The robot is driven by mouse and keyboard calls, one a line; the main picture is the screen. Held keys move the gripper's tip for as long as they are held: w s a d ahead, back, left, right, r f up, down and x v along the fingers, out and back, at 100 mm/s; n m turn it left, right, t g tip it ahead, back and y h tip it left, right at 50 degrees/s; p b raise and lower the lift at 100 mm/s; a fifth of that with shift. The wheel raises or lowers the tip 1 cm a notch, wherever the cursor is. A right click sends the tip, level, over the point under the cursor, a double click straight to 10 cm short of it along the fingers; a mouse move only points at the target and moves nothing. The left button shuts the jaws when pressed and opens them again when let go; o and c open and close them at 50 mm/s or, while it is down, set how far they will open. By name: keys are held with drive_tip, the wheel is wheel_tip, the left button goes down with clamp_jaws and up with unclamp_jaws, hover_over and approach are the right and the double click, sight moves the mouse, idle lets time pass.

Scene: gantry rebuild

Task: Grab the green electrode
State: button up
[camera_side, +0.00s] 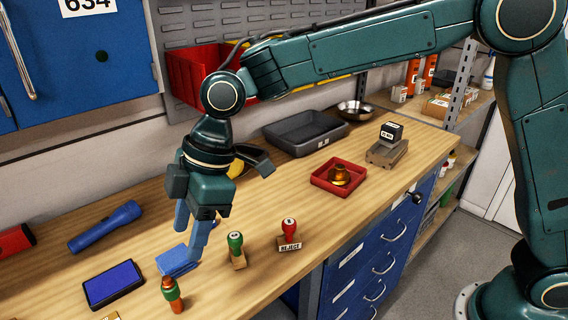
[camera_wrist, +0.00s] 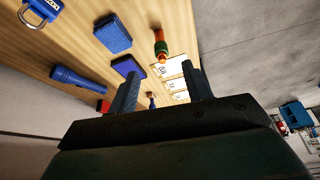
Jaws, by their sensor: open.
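An orange, copper-coloured piece with a green band, which I take for the green electrode (camera_side: 172,294), stands near the front edge of the bench in the side view. It also shows in the wrist view (camera_wrist: 161,44), beyond my fingertips and apart from them. My gripper (camera_side: 190,232) hangs over the bench with its fingers pointing down, behind the electrode and to its right in the side view. The fingers are apart and empty, as the wrist view (camera_wrist: 162,72) shows.
A green-handled stamp (camera_side: 235,241) and a red REJECT stamp (camera_side: 289,228) stand right of the gripper. An ink pad (camera_side: 114,285) and blue flashlight (camera_side: 105,226) lie left. A red tray (camera_side: 325,184) sits farther back.

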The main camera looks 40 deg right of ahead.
sight(174, 281)
drive_tip(key=shift+a+f, duration=0.25)
drive_tip(key=shift+a, duration=0.2)
drive_tip(key=shift+f, duration=0.1)
drive_tip(key=shift+x, duration=4.2)
drive_tip(key=shift+x, duration=2.6)
drive_tip(key=shift+w, duration=0.1)
clamp_jaws()
